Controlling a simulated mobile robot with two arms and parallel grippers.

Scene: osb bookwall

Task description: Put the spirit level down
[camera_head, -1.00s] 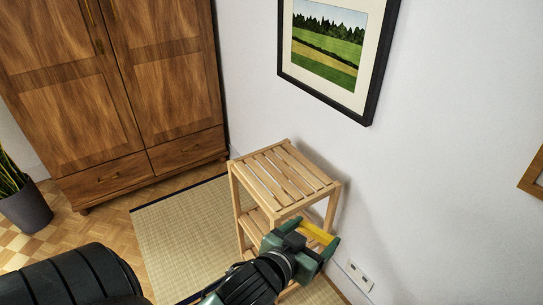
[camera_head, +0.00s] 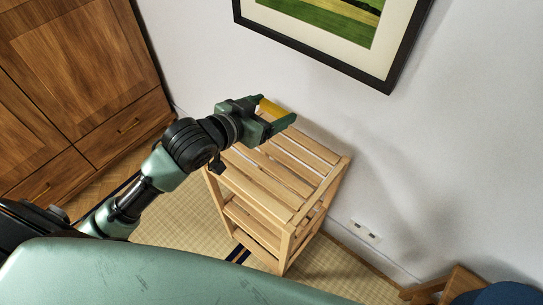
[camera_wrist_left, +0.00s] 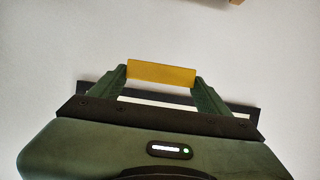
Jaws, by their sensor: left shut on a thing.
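The yellow spirit level (camera_head: 269,106) is held between the fingers of my left gripper (camera_head: 274,110) in the head view. The gripper is shut on it, above the back left part of a slatted wooden shelf unit (camera_head: 318,151). I cannot tell the exact height of the level over the top slats. In the left wrist view, the level (camera_wrist_left: 162,73) spans between the two green fingers, with a pale wall behind it. My right gripper is not in view.
The shelf's slatted top shows no objects on its visible part. A framed landscape picture (camera_head: 385,65) hangs on the wall above. A wooden wardrobe (camera_head: 75,75) stands at the left. Wooden and blue furniture (camera_head: 500,293) shows at the bottom right corner.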

